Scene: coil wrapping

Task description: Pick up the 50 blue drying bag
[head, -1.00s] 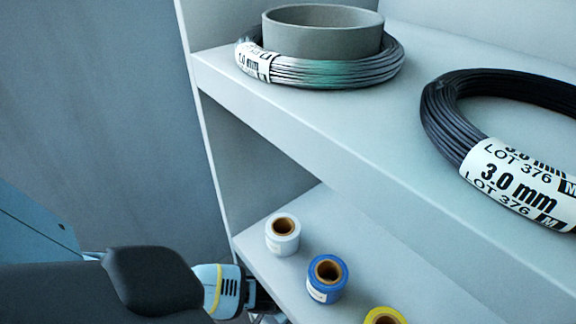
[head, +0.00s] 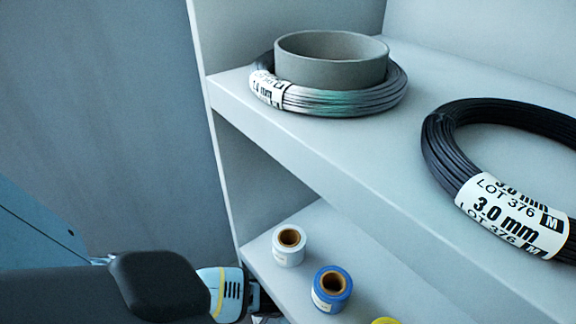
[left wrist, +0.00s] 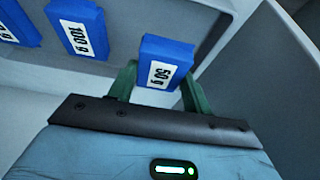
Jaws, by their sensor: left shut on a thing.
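The blue drying bag marked 50 g (left wrist: 165,53) shows in the left wrist view, between the green fingers of my left gripper (left wrist: 160,80). The gripper is shut on it, and the label faces the camera. In the head view, the pale blue and yellow body of my left wrist shows at the lower left. Its fingers and the bag are not clearly visible there. My right gripper is in neither view.
Blue bags marked 100 g (left wrist: 78,27) and another at the far left (left wrist: 17,22) sit beside the held bag. In the head view, two wire coils (head: 345,101) (head: 440,150) lie on the upper shelf (head: 330,150). A white roll (head: 288,250) and a blue roll (head: 328,296) stand below.

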